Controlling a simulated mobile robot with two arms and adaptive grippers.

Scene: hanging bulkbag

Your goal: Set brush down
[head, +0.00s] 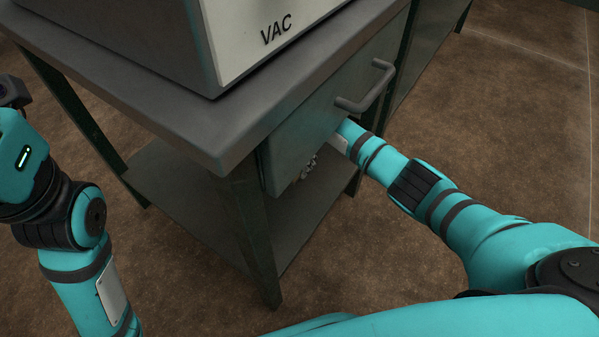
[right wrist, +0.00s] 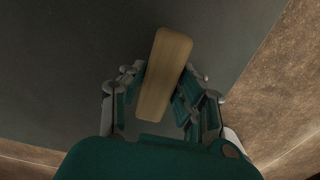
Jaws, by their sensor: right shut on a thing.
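The brush (right wrist: 163,75) shows in the right wrist view as a long pale wooden block. It stands lengthwise between the fingers of my right gripper (right wrist: 165,88), which is shut on it. The brush's bristles are not visible. In the head view my right gripper (head: 309,168) reaches under the grey table, beside its drawer and above the lower shelf (head: 190,190); the brush is hidden there. I cannot tell whether the brush touches the shelf. My left arm is at the left of the head view, but its gripper is out of frame.
The grey table (head: 150,95) carries a box marked VAC (head: 275,30). Its drawer has a bar handle (head: 366,88) just above my right forearm. A table leg (head: 253,235) stands left of my right gripper. The visible part of the lower shelf looks bare.

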